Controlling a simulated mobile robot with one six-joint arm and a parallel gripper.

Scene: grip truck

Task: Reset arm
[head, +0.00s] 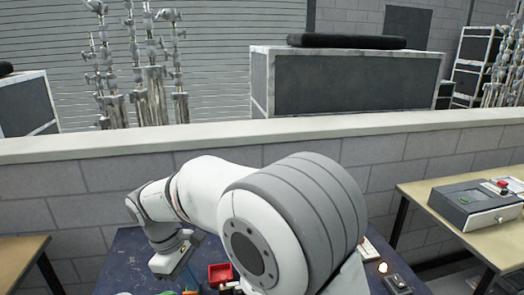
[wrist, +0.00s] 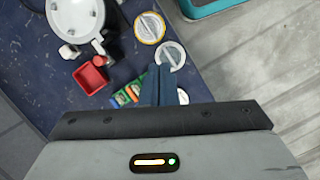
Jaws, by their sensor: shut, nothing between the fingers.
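My gripper (wrist: 157,72) shows in the wrist view as two dark blue fingers pressed together. It is shut and empty, above the dark blue tabletop (wrist: 30,35) near its right edge. In the head view my white and grey arm bends over to the left, with its wrist end low over the same table (head: 120,262). The head view does not show the fingertips clearly.
The tabletop holds a small red open box (wrist: 92,75), a yellow-rimmed disc (wrist: 150,27), a pale disc (wrist: 170,55) and small coloured pieces (wrist: 128,95). A low wall (head: 90,148) runs behind. A side table at right bears a grey device (head: 478,208).

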